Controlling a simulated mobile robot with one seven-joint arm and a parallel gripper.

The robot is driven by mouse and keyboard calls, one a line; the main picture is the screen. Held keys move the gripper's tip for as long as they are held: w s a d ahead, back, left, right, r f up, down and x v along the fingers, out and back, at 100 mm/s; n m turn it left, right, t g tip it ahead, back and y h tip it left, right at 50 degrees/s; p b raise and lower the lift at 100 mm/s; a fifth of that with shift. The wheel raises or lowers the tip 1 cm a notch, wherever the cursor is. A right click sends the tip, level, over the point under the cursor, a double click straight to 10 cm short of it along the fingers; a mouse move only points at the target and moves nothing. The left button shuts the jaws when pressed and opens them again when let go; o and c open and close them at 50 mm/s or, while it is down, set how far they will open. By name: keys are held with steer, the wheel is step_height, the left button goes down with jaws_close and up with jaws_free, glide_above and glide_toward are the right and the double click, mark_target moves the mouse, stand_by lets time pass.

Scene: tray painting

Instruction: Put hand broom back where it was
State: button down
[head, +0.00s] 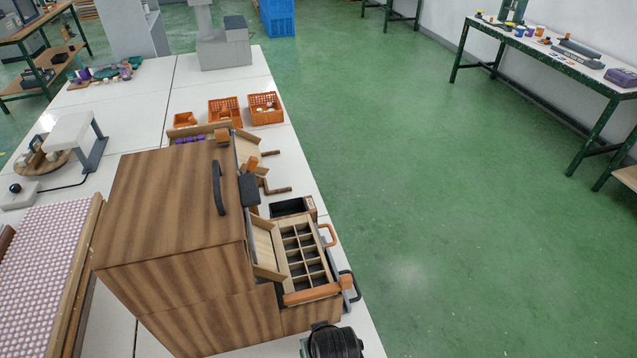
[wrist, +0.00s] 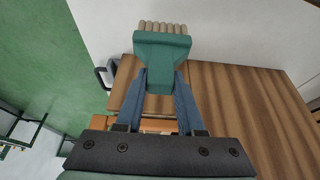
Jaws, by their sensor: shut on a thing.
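In the wrist view my gripper (wrist: 163,84) is shut on the hand broom (wrist: 161,48), which has a green body and a row of beige bristles at its far end. The bristles point away from my gripper. The broom is held in front of a brown wooden surface and a pale surface. The fingers hide part of its near end. I cannot make out the broom or the gripper's jaws in the head view.
A wooden cabinet (head: 170,190) with an open divided drawer (head: 311,296) stands on the white table (head: 190,98). Orange baskets (head: 266,108) stand behind it. A lamp-like white device (head: 70,132) is at left. Green floor (head: 450,230) is clear at right.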

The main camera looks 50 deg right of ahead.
steer(key=shift+f, duration=1.5)
steer(key=shift+f, duration=0.15)
steer(key=c, duration=0.5)
jaws_free()
steer(key=shift+r, duration=0.25)
steer(key=v, duration=1.2)
steer(key=shift+f, duration=0.1)
